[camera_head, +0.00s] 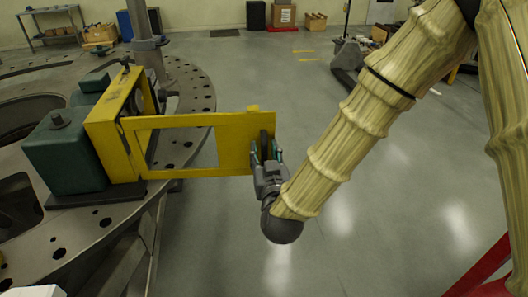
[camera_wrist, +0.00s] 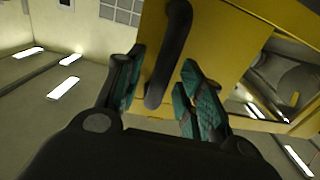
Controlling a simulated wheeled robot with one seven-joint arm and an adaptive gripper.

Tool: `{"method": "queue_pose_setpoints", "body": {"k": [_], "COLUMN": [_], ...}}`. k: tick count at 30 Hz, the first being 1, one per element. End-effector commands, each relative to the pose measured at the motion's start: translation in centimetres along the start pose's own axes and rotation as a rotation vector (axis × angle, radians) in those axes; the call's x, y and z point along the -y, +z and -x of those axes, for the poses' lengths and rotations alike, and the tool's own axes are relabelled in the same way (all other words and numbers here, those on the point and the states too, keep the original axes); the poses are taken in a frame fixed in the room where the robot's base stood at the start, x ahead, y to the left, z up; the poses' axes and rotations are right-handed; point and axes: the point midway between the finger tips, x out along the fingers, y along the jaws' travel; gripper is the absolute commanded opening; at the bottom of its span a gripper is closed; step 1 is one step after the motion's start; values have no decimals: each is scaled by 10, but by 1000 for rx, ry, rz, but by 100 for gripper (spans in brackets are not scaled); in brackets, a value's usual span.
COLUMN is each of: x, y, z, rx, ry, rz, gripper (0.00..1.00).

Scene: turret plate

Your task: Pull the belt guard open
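The belt guard (camera_head: 233,143) is a flat yellow panel with a rectangular window, standing out to the right from a yellow frame (camera_head: 103,136) on the machine. Its dark bar handle (camera_head: 264,145) is near the panel's free right end. My gripper (camera_head: 266,157) is at that handle, reaching in from the lower right. In the wrist view, the handle (camera_wrist: 168,60) runs between my two green-padded fingers (camera_wrist: 163,58). They are apart, with a gap visible beside the handle, so the gripper looks open around it. The guard's yellow face (camera_wrist: 215,35) lies just beyond the fingertips.
The guard's frame stands on a large round grey plate (camera_head: 192,95) with many holes, beside a green block (camera_head: 64,155). A grey post (camera_head: 146,40) rises behind. The floor (camera_head: 390,200) to the right is mostly clear, with a red frame (camera_head: 490,270) at lower right.

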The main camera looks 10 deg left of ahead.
Motion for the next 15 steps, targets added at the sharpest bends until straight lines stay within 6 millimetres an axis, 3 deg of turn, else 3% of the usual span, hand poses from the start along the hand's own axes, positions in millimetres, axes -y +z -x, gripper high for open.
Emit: {"method": "queue_pose_setpoints", "body": {"k": [15], "x": [0], "y": [0], "z": [86], "rx": [1], "ry": [-3], "rz": [0], "gripper": [38]}}
